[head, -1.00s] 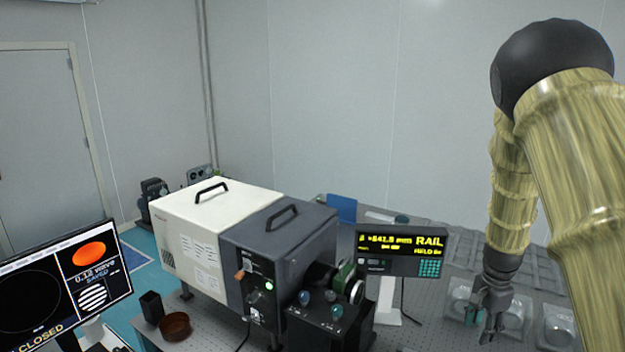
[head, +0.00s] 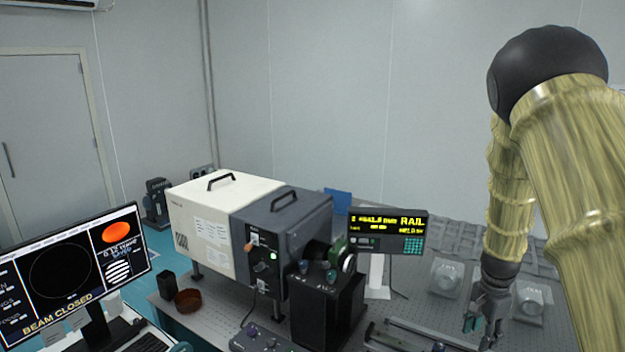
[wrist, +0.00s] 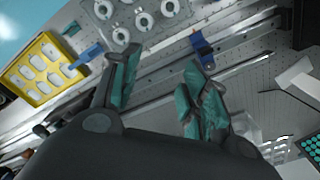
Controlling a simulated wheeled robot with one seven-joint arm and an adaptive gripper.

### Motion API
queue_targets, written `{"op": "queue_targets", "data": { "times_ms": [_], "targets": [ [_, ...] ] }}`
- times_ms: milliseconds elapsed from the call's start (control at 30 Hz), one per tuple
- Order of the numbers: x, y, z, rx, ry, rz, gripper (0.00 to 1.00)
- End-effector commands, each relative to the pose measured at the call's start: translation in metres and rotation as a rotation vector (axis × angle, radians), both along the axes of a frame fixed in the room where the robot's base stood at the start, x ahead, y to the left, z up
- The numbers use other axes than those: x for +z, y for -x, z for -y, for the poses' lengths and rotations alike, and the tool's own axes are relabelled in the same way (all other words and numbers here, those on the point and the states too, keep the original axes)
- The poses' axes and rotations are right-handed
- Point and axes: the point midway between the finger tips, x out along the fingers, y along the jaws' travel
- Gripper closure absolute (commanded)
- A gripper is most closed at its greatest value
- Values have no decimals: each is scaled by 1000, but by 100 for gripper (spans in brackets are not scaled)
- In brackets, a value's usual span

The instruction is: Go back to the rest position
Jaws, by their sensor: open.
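My gripper (head: 481,328) hangs below my arm at the lower right of the head view. In the wrist view its two fingers with teal pads stand apart, and the gripper (wrist: 155,95) is open with nothing between the pads. Below the fingers in the wrist view are metal rails (wrist: 240,72) on the perforated optical table (wrist: 150,40). No rest mark or stand for the arm shows.
A white and dark grey instrument box (head: 262,232) stands on the table in the head view. A RAIL display (head: 388,232) and a monitor (head: 75,270) stand nearby. A yellow tray (wrist: 43,68) and a blue clip (wrist: 202,46) lie below my gripper.

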Motion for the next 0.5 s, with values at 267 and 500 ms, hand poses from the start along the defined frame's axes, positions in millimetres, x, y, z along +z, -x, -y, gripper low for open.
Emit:
{"op": "queue_targets", "data": {
  "times_ms": [267, 500],
  "targets": [
    [-50, 26, -13, 109, 43, -32, 55],
    [-110, 69, -25, 259, 89, -68, 55]
  ]
}}
